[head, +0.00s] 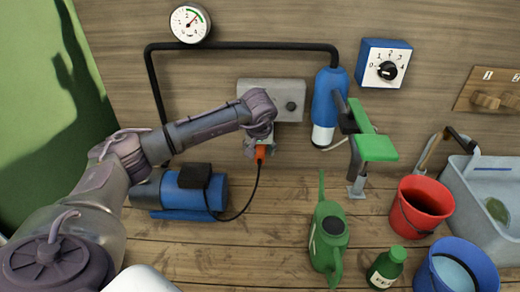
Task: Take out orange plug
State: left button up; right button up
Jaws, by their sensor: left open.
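The orange plug (261,153) hangs below the grey box (291,101) on the wooden wall, with a black cord running down from it. My left arm reaches across from the left, and my left gripper (261,146) is right at the plug, its wrist in front of the box. The gripper is open. The wrist hides the upper part of the plug and any socket there, and I cannot tell whether the fingers touch the plug. My right gripper is not in view.
A blue pump (203,191) stands below my left forearm, with the cord ending near it. A blue filter (328,108) and green tap handle (377,147) are right of the box. A green watering can (328,238), red bucket (420,207) and blue bucket (455,270) stand to the right.

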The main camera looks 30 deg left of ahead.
pick_arm(q)
jog(key=shift+w+f, duration=0.2)
jog(key=shift+f, duration=0.3)
jog(key=shift+w+a+f, duration=0.15)
jog(key=shift+a+f, duration=0.05)
jog(key=shift+f, duration=0.5)
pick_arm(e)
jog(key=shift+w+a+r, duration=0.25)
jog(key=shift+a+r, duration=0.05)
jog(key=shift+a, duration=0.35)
pick_arm(q)
jog(key=shift+c, duration=1.8)
grip_shut()
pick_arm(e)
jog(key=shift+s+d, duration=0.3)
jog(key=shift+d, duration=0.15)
